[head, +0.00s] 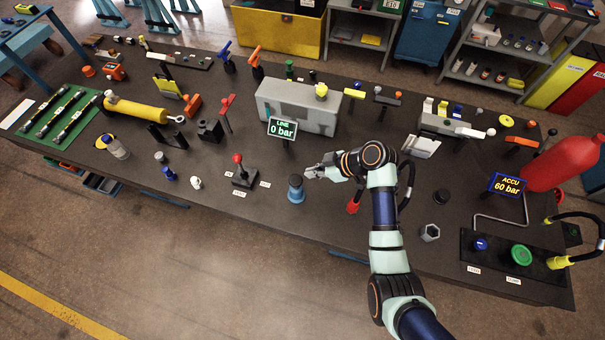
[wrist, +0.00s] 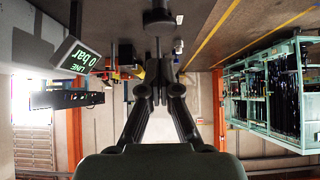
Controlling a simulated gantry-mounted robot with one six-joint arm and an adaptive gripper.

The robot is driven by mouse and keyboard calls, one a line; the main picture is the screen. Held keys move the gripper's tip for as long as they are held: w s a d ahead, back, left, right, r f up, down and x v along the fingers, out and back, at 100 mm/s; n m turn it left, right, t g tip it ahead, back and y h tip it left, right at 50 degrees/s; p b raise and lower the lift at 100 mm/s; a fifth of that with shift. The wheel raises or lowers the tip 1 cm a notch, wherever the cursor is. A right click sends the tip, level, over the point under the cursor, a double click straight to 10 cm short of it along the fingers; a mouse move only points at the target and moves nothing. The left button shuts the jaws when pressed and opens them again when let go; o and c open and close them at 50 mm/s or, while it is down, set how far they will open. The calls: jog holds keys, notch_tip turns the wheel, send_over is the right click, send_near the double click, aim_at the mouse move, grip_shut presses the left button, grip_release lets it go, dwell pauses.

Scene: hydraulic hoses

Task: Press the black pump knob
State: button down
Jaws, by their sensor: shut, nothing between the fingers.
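A short blue cylinder with a dark round knob (head: 295,181) on top stands upright near the front edge of the bench, in the middle of the head view. I take this as the pump knob. My gripper (head: 309,172) is shut and empty, just right of the knob and slightly higher in the picture. I cannot tell the exact gap; no contact is clear. In the wrist view my shut fingertips (wrist: 158,62) point toward a dark round piece (wrist: 158,20), probably the same knob.
A red-knobbed lever (head: 240,172) stands left of the pump. The "LINE 0 bar" display (head: 282,129) stands behind it, before a grey block (head: 300,104). An "ACCU 60 bar" display (head: 509,185) is farther right.

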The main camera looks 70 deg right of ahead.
jog(key=v, duration=0.4)
jog(key=shift+r, duration=0.2)
dwell(2.1)
jog(key=w+a+r+p, duration=0.3)
jog(key=w+a+r, duration=0.4)
jog(key=w+a, duration=0.15)
jog(key=w+a+r+p, duration=0.4)
jog(key=w+a+r, duration=0.25)
jog(key=a, duration=0.35)
jog(key=a+r+t+p, duration=0.2)
jog(key=a+r, duration=0.7)
jog(key=a, duration=0.2)
jog(key=a+r+t+p, duration=0.2)
jog(key=a+r, duration=0.6)
jog(key=a, duration=0.4)
notch_tip(320, 180, down, 41)
jog(key=b, duration=4)
jog(key=shift+w+r+m, duration=0.2)
jog(key=shift+r+m, duration=0.05)
jog(key=shift+m, duration=0.05)
jog(key=shift+d, duration=0.1)
